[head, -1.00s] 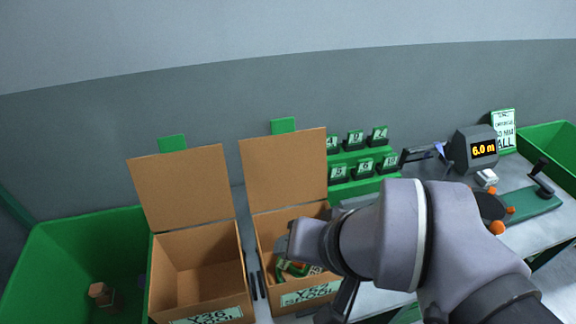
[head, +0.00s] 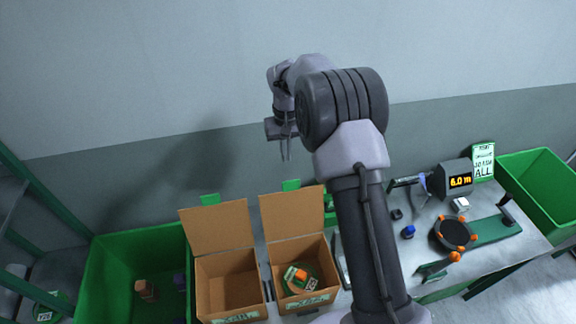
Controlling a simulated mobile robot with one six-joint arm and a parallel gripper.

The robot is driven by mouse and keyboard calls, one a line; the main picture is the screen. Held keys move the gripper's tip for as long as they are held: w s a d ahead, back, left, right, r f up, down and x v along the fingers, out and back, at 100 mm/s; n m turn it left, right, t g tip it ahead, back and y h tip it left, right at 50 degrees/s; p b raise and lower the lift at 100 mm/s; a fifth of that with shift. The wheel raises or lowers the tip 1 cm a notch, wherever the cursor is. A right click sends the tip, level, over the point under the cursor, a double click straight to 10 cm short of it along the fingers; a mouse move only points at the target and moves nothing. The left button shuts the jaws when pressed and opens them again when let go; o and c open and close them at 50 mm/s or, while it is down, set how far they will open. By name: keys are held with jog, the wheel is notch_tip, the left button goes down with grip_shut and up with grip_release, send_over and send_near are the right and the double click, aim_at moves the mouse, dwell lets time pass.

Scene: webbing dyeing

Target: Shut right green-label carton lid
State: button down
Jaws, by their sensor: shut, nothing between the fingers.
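The right green-label carton (head: 311,298) stands on the table with its brown lid (head: 293,213) raised upright at the back. A green and orange item (head: 297,277) lies inside it. The left green-label carton (head: 232,303) stands beside it, also with its lid (head: 216,228) up, and looks empty. My gripper (head: 286,149) is high above and behind the right carton's lid, pointing down, shut and empty. It touches neither carton. My arm hides part of the table to the right of the right carton.
A green bin (head: 110,262) with a few small blocks stands at the left. On the right are a display reading 6.0 m (head: 457,180), a round dark reel (head: 452,235) and another green bin (head: 540,190). The grey wall is behind.

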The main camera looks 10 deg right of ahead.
jog(key=s+f+p, duration=0.1)
jog(key=s+f, duration=0.2)
jog(key=f, duration=0.2)
jog(key=shift+s, duration=0.3)
